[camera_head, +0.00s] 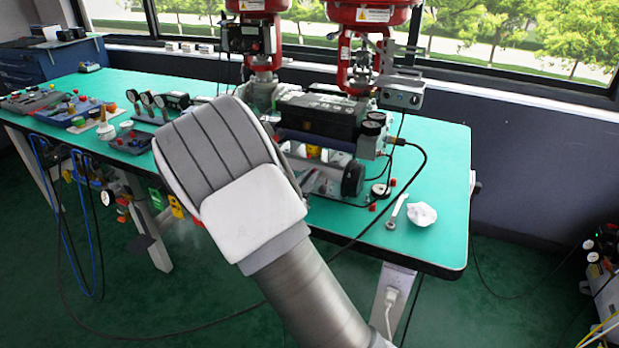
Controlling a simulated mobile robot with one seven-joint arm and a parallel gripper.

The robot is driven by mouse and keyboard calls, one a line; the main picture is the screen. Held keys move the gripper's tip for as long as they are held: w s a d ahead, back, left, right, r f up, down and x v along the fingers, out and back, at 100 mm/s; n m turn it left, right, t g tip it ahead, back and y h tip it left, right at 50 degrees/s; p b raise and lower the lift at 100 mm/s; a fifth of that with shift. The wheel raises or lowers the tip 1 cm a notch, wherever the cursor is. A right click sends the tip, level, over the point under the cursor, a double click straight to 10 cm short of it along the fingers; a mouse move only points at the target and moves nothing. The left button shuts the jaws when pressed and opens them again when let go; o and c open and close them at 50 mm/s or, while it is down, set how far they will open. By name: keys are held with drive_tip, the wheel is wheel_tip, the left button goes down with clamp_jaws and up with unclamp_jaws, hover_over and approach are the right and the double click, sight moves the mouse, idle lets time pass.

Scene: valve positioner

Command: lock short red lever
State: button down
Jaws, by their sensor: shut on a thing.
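My arm's grey padded link fills the middle of the view and hides part of the bench equipment. My gripper's fingers do not show; they may be behind this link. I cannot make out a short red lever. The valve positioner assembly stands behind the link, with two red actuators (372,14) above it and a dark cylindrical body (318,112). A small black gauge (380,190) with tiny red parts by it sits on the bench to the right of the assembly, too small to identify.
The green bench (440,160) has clear room at its right end. Gauges (147,98) and small trays (85,115) occupy the left side. A black cable hangs over the front.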

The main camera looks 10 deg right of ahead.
drive_tip(key=m+b, duration=0.1)
drive_tip(key=f+m+b, duration=0.1)
drive_tip(key=m+b, duration=0.2)
drive_tip(key=shift+s+d+f+m+b, duration=0.15)
drive_tip(key=shift+d+f+m+b, duration=0.05)
drive_tip(key=shift+f+m+b, duration=0.15)
drive_tip(key=m+b, duration=0.2)
drive_tip(key=b, duration=0.1)
drive_tip(key=shift+f+m, duration=0.25)
drive_tip(key=c, duration=0.9)
unclamp_jaws()
drive_tip(key=shift+r, duration=0.1)
